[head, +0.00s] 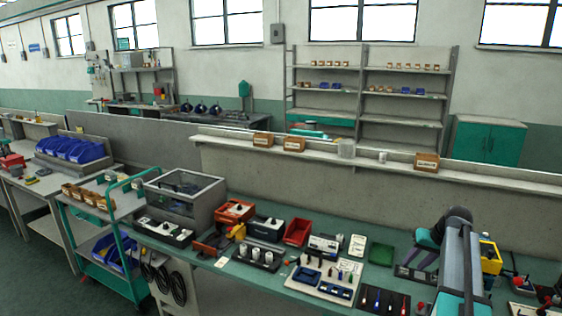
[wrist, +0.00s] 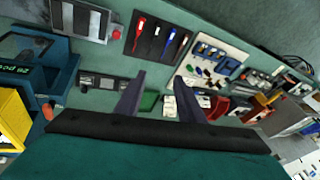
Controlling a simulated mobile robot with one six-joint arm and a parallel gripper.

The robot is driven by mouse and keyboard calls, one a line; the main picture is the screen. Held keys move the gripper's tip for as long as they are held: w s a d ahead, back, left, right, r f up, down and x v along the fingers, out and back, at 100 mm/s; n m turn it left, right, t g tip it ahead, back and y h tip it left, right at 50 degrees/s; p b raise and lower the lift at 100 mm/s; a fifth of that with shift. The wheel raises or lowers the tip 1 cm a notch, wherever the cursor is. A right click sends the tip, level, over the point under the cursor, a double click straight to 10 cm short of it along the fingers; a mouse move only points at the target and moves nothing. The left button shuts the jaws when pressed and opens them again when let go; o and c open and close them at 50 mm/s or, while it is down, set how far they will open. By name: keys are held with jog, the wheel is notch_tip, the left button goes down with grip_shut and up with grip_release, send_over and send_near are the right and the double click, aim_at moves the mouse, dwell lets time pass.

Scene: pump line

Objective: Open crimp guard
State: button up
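A grey box with clear panels (head: 185,195) stands at the left end of the green bench in the head view. It looks like the crimp guard, and its clear top appears to lie closed. A dark shape inside is hard to make out. In the wrist view a pale boxy shape at the far right edge may be the same box, but I cannot be sure. My gripper (wrist: 160,80) shows two dark fingers well apart with nothing between them. It is over the bench, far from the box.
Between my arm and the box lie a tool mat with screwdrivers (head: 384,299), a white parts board (head: 325,278), a green tray (head: 381,254) and a red bin (head: 298,232). A trolley (head: 105,220) stands left of the bench. A low wall with a shelf (head: 370,168) runs behind.

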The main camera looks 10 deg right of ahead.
jog(key=a+f+g, duration=0.1)
jog(key=a+f, duration=0.8)
jog(key=a, duration=0.4)
jog(key=s+a+f+n+g+h, duration=0.1)
jog(key=s+a+f, duration=0.45)
jog(key=a, duration=0.35)
jog(key=s+a+f+n+g, duration=0.15)
jog(key=s+a+f, duration=0.35)
jog(key=a, duration=0.5)
jog(key=s+a+f+n+g+h, duration=0.15)
jog(key=s+a+f, duration=0.25)
jog(key=a+f, duration=0.4)
jog(key=s+f+g+b, duration=0.5)
jog(key=s+f+b, duration=0.6)
jog(key=s+f, duration=1.5)
notch_tip(320, 180, down, 2)
jog(key=shift+f+y, duration=0.1)
jog(key=shift+y, duration=0.35)
jog(key=shift+w, duration=0.1)
jog(key=shift+c, duration=0.5)
jog(key=shift+a, duration=0.1)
